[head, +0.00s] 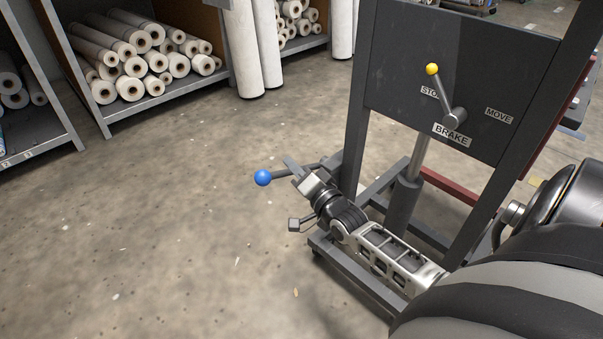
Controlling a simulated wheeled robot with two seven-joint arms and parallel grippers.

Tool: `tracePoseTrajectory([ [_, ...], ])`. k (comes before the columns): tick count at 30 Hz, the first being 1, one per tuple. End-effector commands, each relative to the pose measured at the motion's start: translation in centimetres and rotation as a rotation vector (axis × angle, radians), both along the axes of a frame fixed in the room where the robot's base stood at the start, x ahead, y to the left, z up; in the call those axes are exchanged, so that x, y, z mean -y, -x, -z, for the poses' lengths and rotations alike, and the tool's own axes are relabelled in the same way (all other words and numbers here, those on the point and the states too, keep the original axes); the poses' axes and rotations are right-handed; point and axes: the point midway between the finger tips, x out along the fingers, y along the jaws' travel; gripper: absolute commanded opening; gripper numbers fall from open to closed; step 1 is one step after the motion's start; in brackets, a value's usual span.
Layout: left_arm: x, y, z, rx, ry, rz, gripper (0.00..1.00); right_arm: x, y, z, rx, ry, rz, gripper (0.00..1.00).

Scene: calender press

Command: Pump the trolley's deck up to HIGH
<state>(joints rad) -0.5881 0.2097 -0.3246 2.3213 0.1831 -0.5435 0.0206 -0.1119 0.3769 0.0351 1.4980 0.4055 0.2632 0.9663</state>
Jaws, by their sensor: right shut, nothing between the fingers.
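The trolley (355,120) stands at the right, an upright dark frame with a panel. A lever with a blue ball knob (263,177) sticks out to the left, low on its frame. My right gripper (292,166) is shut and empty at this lever, just right of the blue knob. It overlaps the rod in the picture; I cannot tell whether it touches it. On the panel, a yellow-knobbed brake lever (433,70) leans up and left, toward a partly hidden label starting "STO". The trolley's deck and any HIGH mark cannot be made out. My left gripper is not in view.
Grey shelves (108,112) with white rolls (130,68) stand at the back left. Tall white rolls (243,50) stand upright beside them. The concrete floor (150,230) left of the trolley is clear. My right arm covers the lower right.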

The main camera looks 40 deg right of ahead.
Motion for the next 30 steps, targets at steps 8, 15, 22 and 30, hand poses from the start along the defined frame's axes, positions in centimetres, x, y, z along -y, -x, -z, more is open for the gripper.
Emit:
tracePoseTrajectory([
  [8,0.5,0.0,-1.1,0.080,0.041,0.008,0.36,-0.9,-4.0,0.7,-0.004,-0.006,-0.001,0.00],
  [15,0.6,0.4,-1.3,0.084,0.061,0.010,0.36,-2.7,-3.4,1.7,-0.001,-0.002,0.000,0.00],
  [22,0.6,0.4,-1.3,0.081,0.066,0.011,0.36,-2.9,-3.3,1.8,-0.001,0.000,0.001,0.00],
  [30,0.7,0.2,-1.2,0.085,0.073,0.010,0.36,-3.2,-3.5,2.1,0.000,0.006,-0.004,0.00],
])
